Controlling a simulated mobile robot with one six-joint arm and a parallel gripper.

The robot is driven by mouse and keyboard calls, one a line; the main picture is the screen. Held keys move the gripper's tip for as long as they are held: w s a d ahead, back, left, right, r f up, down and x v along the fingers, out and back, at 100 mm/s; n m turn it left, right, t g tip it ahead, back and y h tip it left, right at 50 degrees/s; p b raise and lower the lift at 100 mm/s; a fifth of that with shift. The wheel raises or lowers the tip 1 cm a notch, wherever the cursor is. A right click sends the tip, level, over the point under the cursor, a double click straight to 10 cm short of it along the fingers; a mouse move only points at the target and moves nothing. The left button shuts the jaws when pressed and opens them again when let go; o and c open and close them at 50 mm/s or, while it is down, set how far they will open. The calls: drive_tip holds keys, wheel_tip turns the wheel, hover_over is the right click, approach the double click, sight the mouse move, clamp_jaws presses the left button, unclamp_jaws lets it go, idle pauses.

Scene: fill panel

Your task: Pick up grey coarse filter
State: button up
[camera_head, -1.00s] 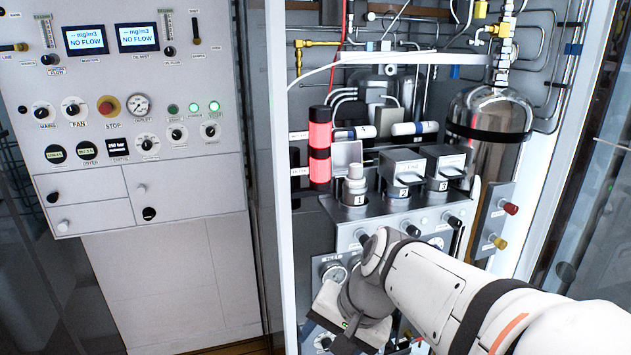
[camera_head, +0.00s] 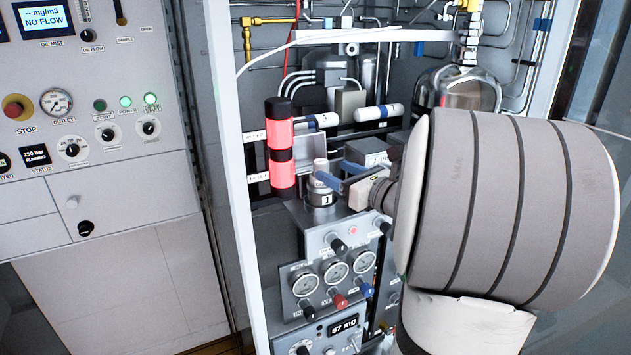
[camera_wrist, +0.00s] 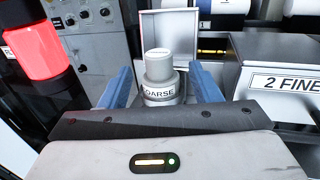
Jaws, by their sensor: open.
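The grey coarse filter (camera_wrist: 160,66) is a light grey stepped cylinder whose band reads "OARSE" in the wrist view. It stands upright in an opened housing marked 1, and it also shows in the head view (camera_head: 320,168). My gripper (camera_wrist: 160,84) is open, with one blue finger on each side of the filter. The fingers appear apart from the filter, with gaps visible. In the head view my gripper (camera_head: 332,182) is at the filter from the right, and the filter's lower part is partly hidden by a blue finger.
A raised grey lid (camera_wrist: 182,38) stands behind the filter. The closed housing labelled "2 FINE" (camera_wrist: 278,78) is close on the right. A lit red stack light (camera_head: 280,146) stands close on the left. Gauges and knobs (camera_head: 336,273) are below.

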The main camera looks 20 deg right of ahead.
sight(326, 167)
drive_tip(key=p+x, duration=0.2)
drive_tip(key=x, duration=0.4)
drive_tip(key=shift+s+r, duration=0.1)
drive_tip(key=shift+c, duration=0.5)
clamp_jaws()
